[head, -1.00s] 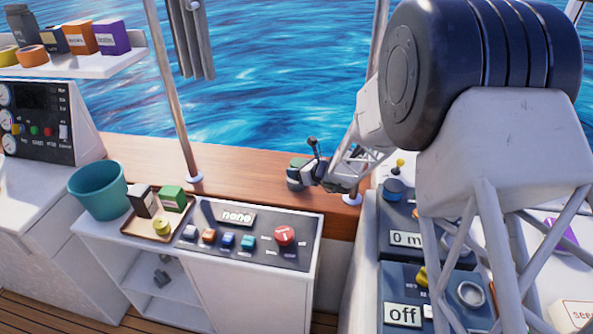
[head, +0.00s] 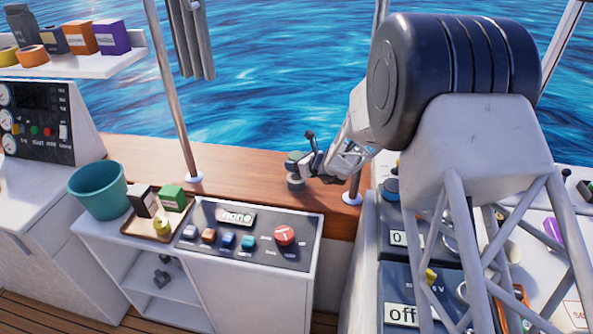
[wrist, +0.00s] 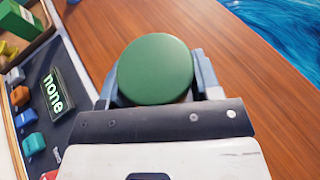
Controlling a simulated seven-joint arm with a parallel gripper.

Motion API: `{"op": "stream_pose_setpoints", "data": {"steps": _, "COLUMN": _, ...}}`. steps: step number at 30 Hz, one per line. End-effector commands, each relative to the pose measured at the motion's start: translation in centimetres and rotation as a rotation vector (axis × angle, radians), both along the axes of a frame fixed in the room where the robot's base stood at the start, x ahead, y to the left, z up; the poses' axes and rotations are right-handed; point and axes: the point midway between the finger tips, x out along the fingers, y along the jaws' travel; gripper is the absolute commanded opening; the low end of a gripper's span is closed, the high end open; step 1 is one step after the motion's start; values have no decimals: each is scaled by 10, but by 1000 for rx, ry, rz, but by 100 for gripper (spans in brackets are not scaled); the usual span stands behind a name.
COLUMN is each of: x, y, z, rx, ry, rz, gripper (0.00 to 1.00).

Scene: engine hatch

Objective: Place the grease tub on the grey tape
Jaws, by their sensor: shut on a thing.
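The grease tub, a round tub with a green lid (wrist: 155,69), is between the two fingers of my gripper (wrist: 155,84) in the wrist view. In the head view the tub (head: 294,160) is small, at the left end of my gripper (head: 302,163), over the wooden ledge. My gripper is shut on it. A grey round thing, seemingly the grey tape (head: 296,183), shows right below the tub on the ledge. I cannot tell whether the two touch. In the wrist view the tub hides whatever is under it.
The wooden ledge (head: 250,165) is clear to the left of the tub. A pole (head: 354,180) stands close on the right. In front is a button panel (head: 245,240). A tray (head: 137,229) with boxes and a teal bucket (head: 98,190) are further left.

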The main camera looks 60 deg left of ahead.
Motion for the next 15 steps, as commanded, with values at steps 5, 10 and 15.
{"op": "stream_pose_setpoints", "data": {"steps": 5, "x": -1, "y": -1, "z": -25, "rx": -2, "ry": 2, "rz": 0, "gripper": 31}}
{"op": "stream_pose_setpoints", "data": {"steps": 10, "x": -1, "y": -1, "z": -34, "rx": -2, "ry": 2, "rz": 0, "gripper": 31}}
{"op": "stream_pose_setpoints", "data": {"steps": 15, "x": -1, "y": -1, "z": -34, "rx": -2, "ry": 1, "rz": 1, "gripper": 31}}
